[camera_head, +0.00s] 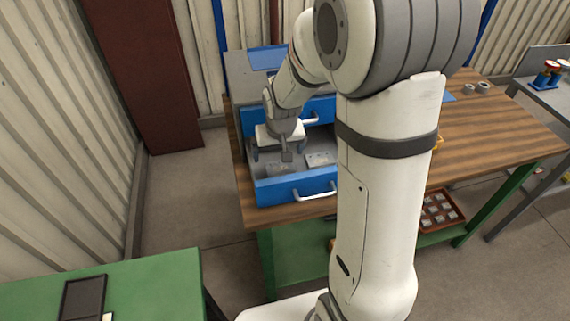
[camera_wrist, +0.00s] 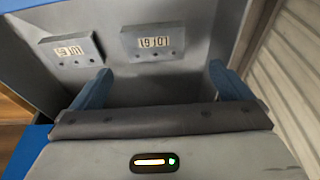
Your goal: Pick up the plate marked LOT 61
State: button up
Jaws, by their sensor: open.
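Two small grey metal plates lie in an open blue drawer (camera_head: 295,187) on the wooden bench. In the wrist view, one plate (camera_wrist: 153,55) is ahead of the jaws and the other plate (camera_wrist: 72,61) is to its left. Each has a pale label with upside-down characters, too small to read surely, so I cannot tell which says LOT 61. In the head view they show as a left plate (camera_head: 276,169) and a right plate (camera_head: 319,159). My gripper (camera_wrist: 162,84) is open and empty, its blue fingers spread over the drawer; it also shows in the head view (camera_head: 287,155).
The drawer's walls and its front with a white handle (camera_head: 314,194) surround the plates closely. A corrugated wall (camera_head: 60,130) is to the left. A green table (camera_head: 145,285) stands at front left. The wooden bench top (camera_head: 490,135) is mostly clear at right.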

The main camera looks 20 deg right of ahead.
aim_at(280, 166)
jog(key=f, duration=0.4)
jog(key=shift+d+f+p, duration=0.3)
jog(key=shift+d+p, duration=0.05)
jog(key=shift+w+f, duration=0.2)
jog(key=shift+f, duration=0.35)
jog(key=c, duration=1.2)
